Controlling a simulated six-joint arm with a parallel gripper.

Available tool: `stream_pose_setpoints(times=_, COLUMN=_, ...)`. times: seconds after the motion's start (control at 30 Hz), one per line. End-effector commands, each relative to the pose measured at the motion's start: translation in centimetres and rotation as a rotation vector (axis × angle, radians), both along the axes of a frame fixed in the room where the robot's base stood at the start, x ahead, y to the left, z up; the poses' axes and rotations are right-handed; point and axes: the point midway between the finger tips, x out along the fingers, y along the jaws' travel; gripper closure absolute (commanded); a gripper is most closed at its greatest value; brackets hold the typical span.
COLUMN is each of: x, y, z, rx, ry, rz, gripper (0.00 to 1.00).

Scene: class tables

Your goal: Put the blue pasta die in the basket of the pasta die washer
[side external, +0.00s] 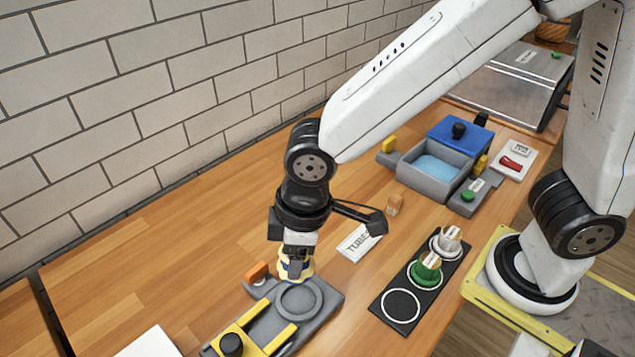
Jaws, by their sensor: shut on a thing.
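My gripper (296,267) points down and is shut on a cream die with a blue band, the blue pasta die (306,272). The fingers hide part of it. It is just behind the round seat of a grey fixture (322,297); I cannot tell whether it touches the fixture. The likely washer is a grey tub (432,190) with light blue inside and a blue lid (461,133) with a black knob behind it. I cannot make out a separate basket in it.
A black tray (384,309) holds a green die (427,267) and a white-topped die (448,240), with one empty ring. A yellow fork slide (262,338) lies on the fixture. A "TUBE" card (358,243) lies between.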

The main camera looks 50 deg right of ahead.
Motion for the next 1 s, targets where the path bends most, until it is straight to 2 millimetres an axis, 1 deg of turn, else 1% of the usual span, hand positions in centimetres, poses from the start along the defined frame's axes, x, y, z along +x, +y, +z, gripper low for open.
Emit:
stream_pose_setpoints(times=0.27, x=0.2, y=-0.2, z=0.0, rx=0.0, ry=0.0, rz=-0.008, gripper=1.0)
stream_pose_setpoints(times=0.37, x=0.6, y=-0.6, z=-0.1, rx=0.0, ry=0.0, rz=-0.026, gripper=1.0)
stream_pose_setpoints(times=0.47, x=1.3, y=-1.5, z=-0.1, rx=0.0, ry=0.0, rz=-0.062, gripper=1.0)
stream_pose_setpoints(times=0.57, x=2.2, y=-2.8, z=-0.2, rx=0.0, ry=0.0, rz=-0.111, gripper=1.0)
stream_pose_setpoints(times=0.67, x=3.3, y=-4.5, z=-0.4, rx=0.0, ry=0.0, rz=-0.174, gripper=1.0)
stream_pose_setpoints(times=0.8, x=5.0, y=-7.4, z=-0.5, rx=0.0, ry=0.0, rz=-0.278, gripper=1.0)
stream_pose_setpoints(times=1.0, x=6.8, y=-11.9, z=-0.8, rx=0.0, ry=-0.001, rz=-0.43, gripper=1.0)
